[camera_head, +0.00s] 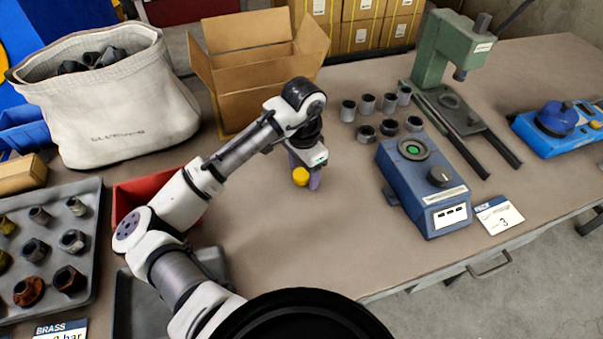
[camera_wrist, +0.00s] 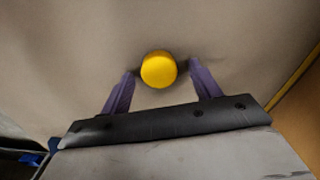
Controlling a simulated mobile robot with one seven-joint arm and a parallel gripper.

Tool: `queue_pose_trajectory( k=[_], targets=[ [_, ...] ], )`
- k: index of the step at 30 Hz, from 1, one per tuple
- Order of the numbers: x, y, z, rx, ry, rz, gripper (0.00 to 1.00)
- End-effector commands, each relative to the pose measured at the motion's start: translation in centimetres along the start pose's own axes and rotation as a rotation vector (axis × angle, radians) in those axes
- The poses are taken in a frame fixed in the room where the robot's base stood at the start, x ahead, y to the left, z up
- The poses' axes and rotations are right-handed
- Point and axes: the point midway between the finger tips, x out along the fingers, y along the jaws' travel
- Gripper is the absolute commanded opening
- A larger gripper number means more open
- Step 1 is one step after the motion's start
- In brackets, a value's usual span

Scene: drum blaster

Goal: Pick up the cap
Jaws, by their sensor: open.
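The yellow round cap (camera_head: 300,176) is at the middle of the brown table in the head view, right at my gripper's fingertips. In the wrist view the cap (camera_wrist: 158,70) shows as a yellow disc between and slightly beyond the two purple fingers. My gripper (camera_head: 305,178) points down over the table; in the wrist view (camera_wrist: 160,88) its fingers stand apart, with a gap on each side of the cap. Whether the cap rests on the table is hard to tell.
An open cardboard box (camera_head: 255,65) stands behind my arm, with a canvas bag (camera_head: 115,110) at left. A red bin (camera_head: 150,187) and a grey tray of fittings (camera_head: 50,215) lie left. A blue device (camera_head: 425,190) and several metal parts stand right. The table front centre is clear.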

Motion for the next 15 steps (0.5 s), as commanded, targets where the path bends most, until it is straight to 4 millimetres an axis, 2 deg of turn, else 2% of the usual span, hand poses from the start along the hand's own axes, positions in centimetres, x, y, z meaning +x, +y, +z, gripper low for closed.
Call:
queue_pose_trajectory(
  k=[3, 13, 15],
  targets=[
    [-0.01, -0.01, 0.00, 0.000, 0.000, 0.000, 0.63],
    [-0.04, -0.01, 0.00, 0.000, 0.000, 0.000, 0.19],
    [-0.05, -0.01, 0.00, 0.000, 0.000, 0.000, 0.16]
  ],
)
